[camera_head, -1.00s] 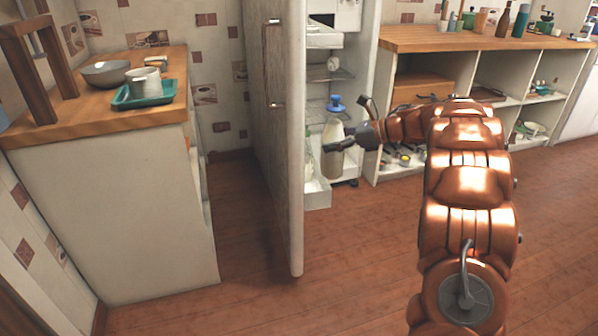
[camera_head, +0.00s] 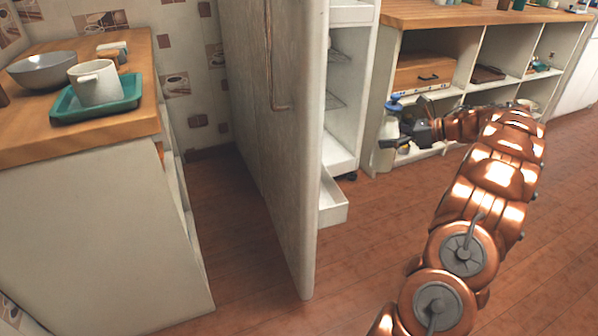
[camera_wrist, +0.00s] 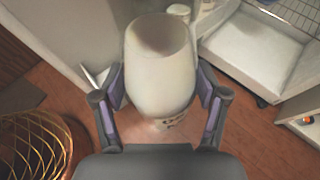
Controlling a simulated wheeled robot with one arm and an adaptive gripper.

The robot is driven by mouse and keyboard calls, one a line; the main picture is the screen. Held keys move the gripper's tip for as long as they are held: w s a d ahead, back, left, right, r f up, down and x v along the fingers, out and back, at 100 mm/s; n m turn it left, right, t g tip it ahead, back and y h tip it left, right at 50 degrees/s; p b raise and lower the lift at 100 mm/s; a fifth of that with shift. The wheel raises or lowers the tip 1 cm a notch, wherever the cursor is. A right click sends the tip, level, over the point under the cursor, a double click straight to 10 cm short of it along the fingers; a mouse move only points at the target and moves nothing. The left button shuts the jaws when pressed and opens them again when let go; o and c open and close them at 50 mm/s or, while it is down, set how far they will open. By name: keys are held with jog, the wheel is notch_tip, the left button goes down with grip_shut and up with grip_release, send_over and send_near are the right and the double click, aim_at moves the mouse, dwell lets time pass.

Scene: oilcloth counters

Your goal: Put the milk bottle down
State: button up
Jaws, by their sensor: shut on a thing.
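The left counter (camera_head: 135,65) bears a green tray (camera_head: 66,112) with a white mug (camera_head: 95,84), and a grey bowl (camera_head: 42,72). A wooden counter (camera_head: 450,15) tops the shelf unit.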

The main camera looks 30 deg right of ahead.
jog(key=shift+w+a, duration=0.25)
jog(key=shift+a, duration=0.25)
jog(key=w+a+b, duration=0.3)
jog(key=a+b, duration=0.1)
jog(key=a, duration=1.4)
notch_tip(320, 180, down, 11)
jog(key=b, duration=0.3)
jog(key=shift+w+a+f, duration=0.15)
jog(key=shift+a+f, duration=0.05)
jog(key=shift+f+b, duration=0.15)
jog(key=shift+b, duration=0.15)
jog(key=o, duration=1.8)
